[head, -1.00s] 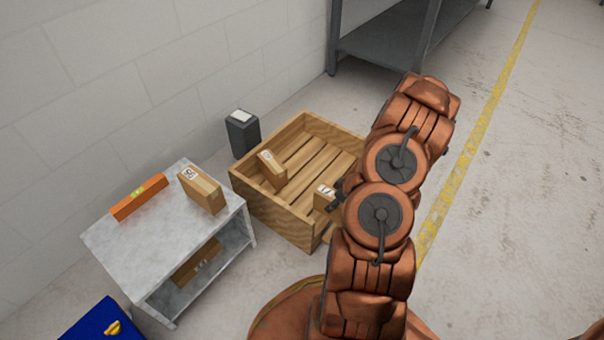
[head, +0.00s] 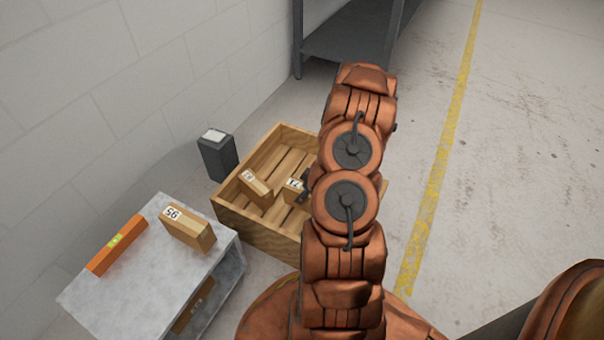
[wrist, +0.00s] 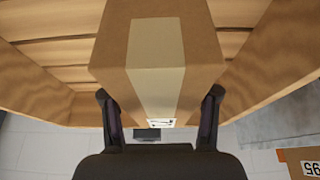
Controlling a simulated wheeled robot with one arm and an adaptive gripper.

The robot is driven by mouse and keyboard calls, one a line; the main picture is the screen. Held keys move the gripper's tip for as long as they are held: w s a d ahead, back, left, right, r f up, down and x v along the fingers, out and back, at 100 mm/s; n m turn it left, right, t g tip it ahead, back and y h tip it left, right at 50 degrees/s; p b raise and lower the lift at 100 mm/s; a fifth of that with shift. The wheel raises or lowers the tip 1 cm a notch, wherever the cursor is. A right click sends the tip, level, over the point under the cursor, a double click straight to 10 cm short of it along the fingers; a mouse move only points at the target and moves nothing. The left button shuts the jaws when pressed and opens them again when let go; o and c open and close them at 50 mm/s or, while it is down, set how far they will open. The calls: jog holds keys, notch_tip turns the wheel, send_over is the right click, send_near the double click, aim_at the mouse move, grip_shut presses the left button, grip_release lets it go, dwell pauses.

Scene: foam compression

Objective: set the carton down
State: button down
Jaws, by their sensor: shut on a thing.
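My gripper (wrist: 160,110) is shut on a brown carton (wrist: 158,50), with one dark finger on each side of it in the wrist view. A pale tape band runs down its face. In the head view the held carton (head: 292,193), with a white label, shows at the wooden crate (head: 262,226), within its outline; my arm hides part of it. I cannot tell whether it touches the crate floor. Another carton (head: 256,188) leans or lies tilted in the crate, left of the held one.
A grey table (head: 120,285) at lower left bears a carton labelled 95 (head: 188,236) and an orange level (head: 117,244). Another carton (head: 194,308) is on its lower shelf. A dark bin (head: 217,160) stands behind the crate. Open floor (head: 500,200) lies to the right.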

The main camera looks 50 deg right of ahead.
jog(key=shift+w+d+r, duration=0.1)
jog(key=shift+w+d, duration=0.15)
jog(key=shift+w, duration=0.15)
jog(key=shift+w+d, duration=0.5)
jog(key=shift+d, duration=0.2)
jog(key=w+d+f+b, duration=0.1)
jog(key=w+d, duration=0.1)
jog(key=w+d+f+b, duration=0.1)
jog(key=w+d+f, duration=0.1)
jog(key=w+d, duration=0.1)
jog(key=w+d+f+b, duration=0.1)
jog(key=w+d+f, duration=0.1)
jog(key=w+d, duration=0.1)
jog(key=shift+d, duration=0.15)
jog(key=shift+c, duration=1.4)
grip_release()
